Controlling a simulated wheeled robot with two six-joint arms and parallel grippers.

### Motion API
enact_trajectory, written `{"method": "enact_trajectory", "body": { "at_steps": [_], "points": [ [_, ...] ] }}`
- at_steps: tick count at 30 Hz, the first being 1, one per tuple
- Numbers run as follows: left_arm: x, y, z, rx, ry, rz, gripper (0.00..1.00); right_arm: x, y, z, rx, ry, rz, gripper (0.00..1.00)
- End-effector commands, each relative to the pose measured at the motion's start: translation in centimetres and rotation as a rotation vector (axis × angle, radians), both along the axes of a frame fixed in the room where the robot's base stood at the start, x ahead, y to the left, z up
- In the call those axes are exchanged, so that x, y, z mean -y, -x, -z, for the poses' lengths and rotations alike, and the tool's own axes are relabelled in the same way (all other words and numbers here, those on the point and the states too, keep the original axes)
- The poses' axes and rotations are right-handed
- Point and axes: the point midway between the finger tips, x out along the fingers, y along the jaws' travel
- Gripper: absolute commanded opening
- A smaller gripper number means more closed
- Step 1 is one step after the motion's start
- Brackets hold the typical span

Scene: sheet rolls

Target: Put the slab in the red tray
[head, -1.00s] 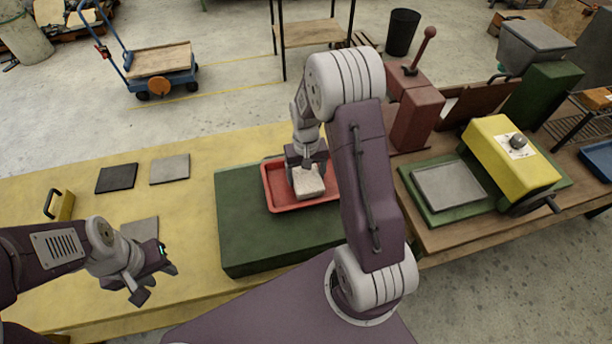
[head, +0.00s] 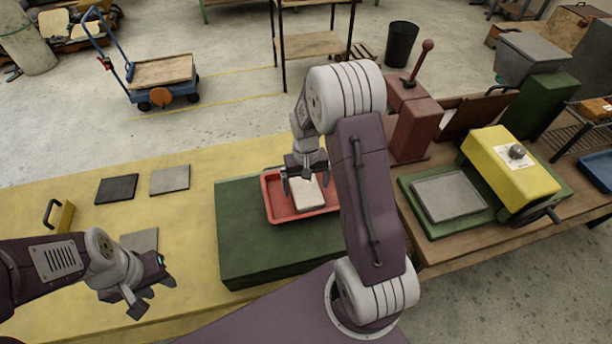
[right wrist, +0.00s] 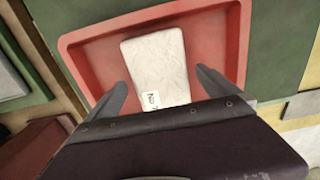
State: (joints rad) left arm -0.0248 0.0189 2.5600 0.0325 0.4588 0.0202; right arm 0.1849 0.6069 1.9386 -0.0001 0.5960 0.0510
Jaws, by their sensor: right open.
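The slab (head: 308,193) is a pale, off-white block lying in the red tray (head: 275,205), which sits on a green block. In the right wrist view the slab (right wrist: 157,65) lies flat on the floor of the red tray (right wrist: 218,30), with a small printed label near its lower edge. My right gripper (head: 304,186) is open above the slab, one finger on each side with gaps between the fingers and the slab. The fingers also show in the right wrist view (right wrist: 160,90). My left gripper (head: 152,293) is empty over the yellow table, its fingers apart.
A green block (head: 245,250) carries the tray. On the yellow table (head: 150,220) lie a dark plate (head: 116,189), grey plates (head: 170,179) and a yellow handled tool (head: 62,215). A yellow roller machine (head: 511,165) and a red lever press (head: 415,120) stand on the right bench.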

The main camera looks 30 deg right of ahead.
Motion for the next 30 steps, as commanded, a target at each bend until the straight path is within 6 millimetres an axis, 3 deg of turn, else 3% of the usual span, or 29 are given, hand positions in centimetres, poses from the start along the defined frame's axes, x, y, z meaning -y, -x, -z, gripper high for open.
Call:
{"method": "enact_trajectory", "body": {
  "at_steps": [6, 10, 15, 20, 23, 27, 30],
  "points": [
    [0.0, 0.0, 0.0, 0.0, 0.0, 0.0, 0.36, 0.0, -0.2, -5.9, 0.007, 0.002, 0.0, 0.99],
    [0.0, 0.0, 0.0, 0.0, 0.0, 0.0, 0.36, 0.0, -0.1, -8.5, 0.005, 0.001, 0.0, 0.99],
    [0.0, 0.0, 0.0, 0.0, 0.0, 0.0, 0.36, 0.0, 0.0, -10.0, 0.002, 0.0, 0.0, 0.99],
    [0.0, 0.0, 0.0, 0.0, 0.0, 0.0, 0.36, -0.5, 0.5, -10.0, 0.003, 0.0, -0.011, 0.99],
    [0.0, 0.0, 0.0, 0.0, 0.0, 0.0, 0.36, -2.8, 3.3, -9.3, 0.026, -0.003, -0.065, 0.99],
    [0.0, 0.0, 0.0, 0.0, 0.0, 0.0, 0.36, -6.1, 8.6, -7.8, 0.074, -0.005, -0.156, 0.99],
    [0.0, 0.0, 0.0, 0.0, 0.0, 0.0, 0.36, -7.2, 11.5, -7.0, 0.097, -0.006, -0.197, 0.99]
  ]
}}
